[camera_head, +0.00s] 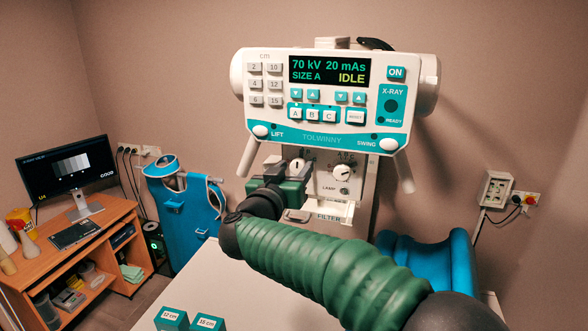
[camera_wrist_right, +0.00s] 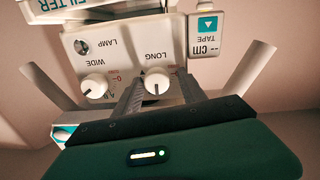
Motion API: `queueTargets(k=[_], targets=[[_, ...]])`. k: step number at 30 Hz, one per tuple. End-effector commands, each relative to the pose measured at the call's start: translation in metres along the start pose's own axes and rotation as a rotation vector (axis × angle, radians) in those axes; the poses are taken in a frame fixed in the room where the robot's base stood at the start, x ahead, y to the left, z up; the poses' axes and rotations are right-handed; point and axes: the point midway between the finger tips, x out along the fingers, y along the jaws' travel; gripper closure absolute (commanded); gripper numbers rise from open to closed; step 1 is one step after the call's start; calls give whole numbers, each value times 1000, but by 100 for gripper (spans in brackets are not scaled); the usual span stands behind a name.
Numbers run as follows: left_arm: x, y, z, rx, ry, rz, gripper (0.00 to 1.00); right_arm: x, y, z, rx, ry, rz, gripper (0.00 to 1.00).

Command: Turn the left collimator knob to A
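The collimator (camera_head: 325,185) is a white box under the control panel, with two white knobs. Its left knob (camera_head: 297,165) shows beside my right gripper in the head view. The wrist view is upside down; there this knob (camera_wrist_right: 157,81) is marked LONG, and its dark mark points to the picture's bottom. My right gripper (camera_head: 285,178) is in front of the collimator's left side. In the wrist view its fingers (camera_wrist_right: 159,80) stand apart on either side of the LONG knob, with narrow gaps seeming to show. The letters around this knob are mostly hidden. My left gripper is out of view.
The right knob (camera_head: 342,172), marked WIDE in the wrist view (camera_wrist_right: 95,86), is close beside. The control panel (camera_head: 320,95) above reads SIZE A and IDLE, with handles (camera_head: 403,172) hanging below. A white table with teal blocks (camera_head: 172,318) lies below my arm.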

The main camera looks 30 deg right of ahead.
Motion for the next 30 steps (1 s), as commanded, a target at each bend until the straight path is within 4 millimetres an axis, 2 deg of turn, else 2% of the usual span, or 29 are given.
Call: queueTargets(k=[2,10,24,25,30], targets=[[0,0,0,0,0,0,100,1,1,0,0,-1,1,64],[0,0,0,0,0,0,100,1,0,1,1,-1,-4,99],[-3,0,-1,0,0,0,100,1,0,1,66,-5,-2,100],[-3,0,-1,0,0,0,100,1,0,1,66,-5,-2,66],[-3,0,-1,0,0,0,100,1,0,1,66,-5,-2,45]])
